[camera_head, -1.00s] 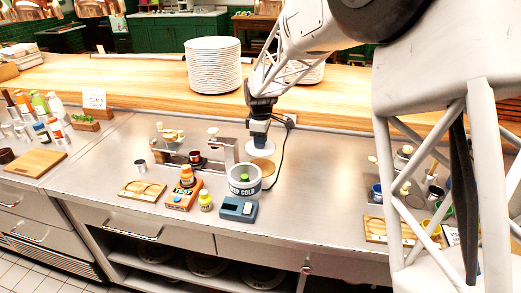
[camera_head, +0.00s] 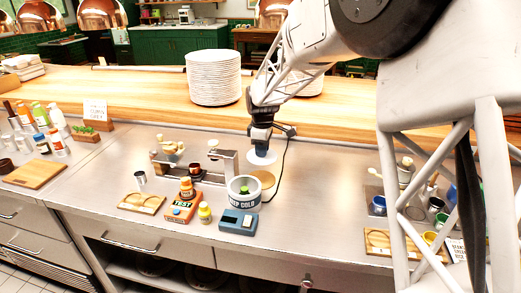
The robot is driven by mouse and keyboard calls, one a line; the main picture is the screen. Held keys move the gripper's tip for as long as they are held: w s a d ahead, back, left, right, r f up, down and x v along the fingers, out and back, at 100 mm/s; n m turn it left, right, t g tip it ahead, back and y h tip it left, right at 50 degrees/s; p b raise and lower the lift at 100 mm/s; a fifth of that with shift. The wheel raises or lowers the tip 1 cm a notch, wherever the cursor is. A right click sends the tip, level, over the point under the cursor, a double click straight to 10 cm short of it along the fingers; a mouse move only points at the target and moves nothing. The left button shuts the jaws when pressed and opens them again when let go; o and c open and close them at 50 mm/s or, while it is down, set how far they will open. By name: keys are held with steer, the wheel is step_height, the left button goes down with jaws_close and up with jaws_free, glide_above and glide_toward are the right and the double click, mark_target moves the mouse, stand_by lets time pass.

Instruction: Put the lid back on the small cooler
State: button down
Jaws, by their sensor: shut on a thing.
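The small cooler (camera_head: 244,197) is a white round tub with "KEEP COLD" style lettering, partly readable, on its front. It stands upright on the steel counter with its top open, and a green-topped item (camera_head: 244,190) shows inside. My gripper (camera_head: 262,147) points down behind and slightly right of the cooler. It is shut on the lid (camera_head: 262,158), a pale round disc with a blue part at the jaws. The lid looks roughly level and apart from the cooler's rim. Its exact height above the counter is hard to tell.
A round tan disc (camera_head: 263,179) lies right behind the cooler, beside a black cable (camera_head: 281,170). A blue device (camera_head: 237,221), an orange TEST box (camera_head: 182,207) and a yellow bottle (camera_head: 205,212) stand in front. A metal stand (camera_head: 222,160) is at left. Plates (camera_head: 213,78) are stacked behind.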

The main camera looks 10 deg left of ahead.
steer(key=w+d+r+m, duration=0.1)
steer(key=w+d+m, duration=0.3)
steer(key=d, duration=0.5)
steer(key=w+d+r+m, duration=0.25)
steer(key=d+m, duration=0.35)
steer(key=d, duration=0.3)
steer(key=w+d+r+m, duration=0.1)
steer(key=w+d+m, duration=0.3)
steer(key=d, duration=0.6)
steer(key=s+a+n, duration=0.7)
steer(key=s+a, duration=0.5)
steer(key=a, duration=0.3)
steer(key=s+a+r+n, duration=0.1)
steer(key=s+a+n, duration=0.6)
steer(key=s+a, duration=0.6)
steer(key=a, duration=0.2)
steer(key=shift+a, duration=0.3)
steer(key=shift+f, duration=0.25)
steer(key=shift+f, duration=2.95)
steer(key=shift+f, duration=0.2)
